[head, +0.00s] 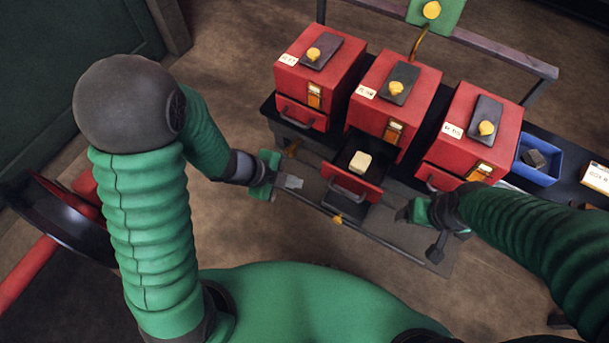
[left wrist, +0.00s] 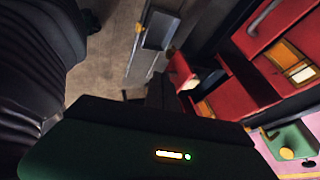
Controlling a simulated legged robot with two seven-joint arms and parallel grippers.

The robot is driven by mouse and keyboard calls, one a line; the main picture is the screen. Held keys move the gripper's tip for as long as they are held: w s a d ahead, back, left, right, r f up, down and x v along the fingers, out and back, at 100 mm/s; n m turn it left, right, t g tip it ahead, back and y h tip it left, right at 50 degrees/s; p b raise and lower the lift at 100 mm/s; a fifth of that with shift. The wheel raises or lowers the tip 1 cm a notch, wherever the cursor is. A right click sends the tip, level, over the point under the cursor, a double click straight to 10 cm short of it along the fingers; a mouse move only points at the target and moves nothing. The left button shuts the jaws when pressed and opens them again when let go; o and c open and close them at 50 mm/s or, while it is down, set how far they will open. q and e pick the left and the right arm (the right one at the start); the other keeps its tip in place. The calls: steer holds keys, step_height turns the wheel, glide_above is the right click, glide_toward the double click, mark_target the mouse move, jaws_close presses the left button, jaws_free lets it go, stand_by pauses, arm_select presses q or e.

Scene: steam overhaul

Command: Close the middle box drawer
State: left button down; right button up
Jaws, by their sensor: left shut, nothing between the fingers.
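Three red boxes stand in a row on a dark bench. The middle box (head: 394,97) has its drawer (head: 352,185) pulled out toward me, with a pale block (head: 360,162) lying inside. The drawer front carries a grey bar handle (head: 350,192). My left gripper (head: 293,182) is shut and empty, left of the open drawer and apart from it. My right gripper (head: 408,212) is to the right of the drawer front; its fingers are too small and dark to read.
The left box (head: 318,75) and the right box (head: 473,132) have their drawers shut or nearly so. A blue bin (head: 536,160) with a dark piece stands at the right. A low rail (head: 370,236) runs in front of the bench. A red wheel assembly lies at the left.

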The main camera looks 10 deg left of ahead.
mark_target(327, 177)
arm_select(q)
steer(key=w+d+f+b, duration=0.1)
steer(key=w+f, duration=0.1)
steer(key=w+d+f+b, duration=0.1)
steer(key=w+d+f, duration=0.1)
steer(key=w+d+f+b, duration=0.1)
steer(key=w+d+f, duration=0.1)
steer(key=w+f, duration=0.1)
steer(key=shift+d, duration=0.2)
arm_select(e)
steer(key=x, duration=0.3)
steer(key=shift+s+a+f, duration=0.15)
steer(key=shift+s+f, duration=0.1)
steer(key=shift+f, duration=0.15)
steer(key=shift+r, duration=0.15)
